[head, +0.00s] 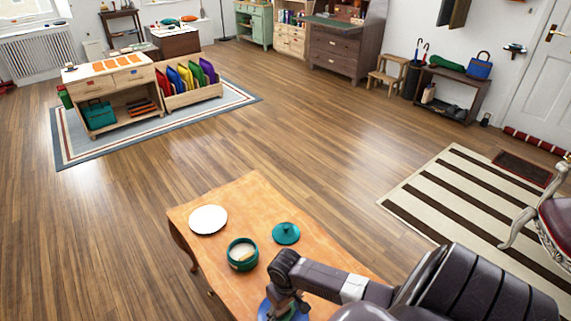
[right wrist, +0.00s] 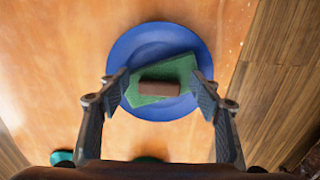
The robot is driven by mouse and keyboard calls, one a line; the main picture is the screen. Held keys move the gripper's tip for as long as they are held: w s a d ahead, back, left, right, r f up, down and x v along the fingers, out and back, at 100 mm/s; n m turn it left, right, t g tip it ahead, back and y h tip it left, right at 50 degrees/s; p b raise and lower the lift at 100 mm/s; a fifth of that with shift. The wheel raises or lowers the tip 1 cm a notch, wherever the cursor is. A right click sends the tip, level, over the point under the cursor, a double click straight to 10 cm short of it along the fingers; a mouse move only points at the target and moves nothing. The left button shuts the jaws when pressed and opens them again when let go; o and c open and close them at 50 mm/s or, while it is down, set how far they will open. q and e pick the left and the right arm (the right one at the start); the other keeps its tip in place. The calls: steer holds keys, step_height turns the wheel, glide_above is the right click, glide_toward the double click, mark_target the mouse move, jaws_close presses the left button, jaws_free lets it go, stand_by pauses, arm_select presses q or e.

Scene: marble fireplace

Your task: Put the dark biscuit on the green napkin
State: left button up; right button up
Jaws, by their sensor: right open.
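The dark biscuit (right wrist: 159,88), a small brown block, appears to lie on the folded green napkin (right wrist: 182,68). The napkin sits on a blue plate (right wrist: 150,38) on the orange-brown wooden table (right wrist: 60,60). My right gripper (right wrist: 159,76) is open above the plate, its fingers apart on either side of the biscuit with gaps showing. In the head view my right gripper (head: 286,304) hides most of the blue plate (head: 264,308) at the table's front. The biscuit cannot be made out there. My left gripper is not in view.
On the table stand a white plate (head: 208,219), a green pot (head: 242,254) with pale contents, and a teal lid (head: 286,233). Bare tabletop lies between them. The table's right edge is close to the blue plate. Wooden floor beyond is open.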

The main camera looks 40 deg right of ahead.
step_height(320, 180, up, 12)
steer(key=p, duration=0.2)
steer(key=shift+r, duration=0.15)
stand_by(0.4)
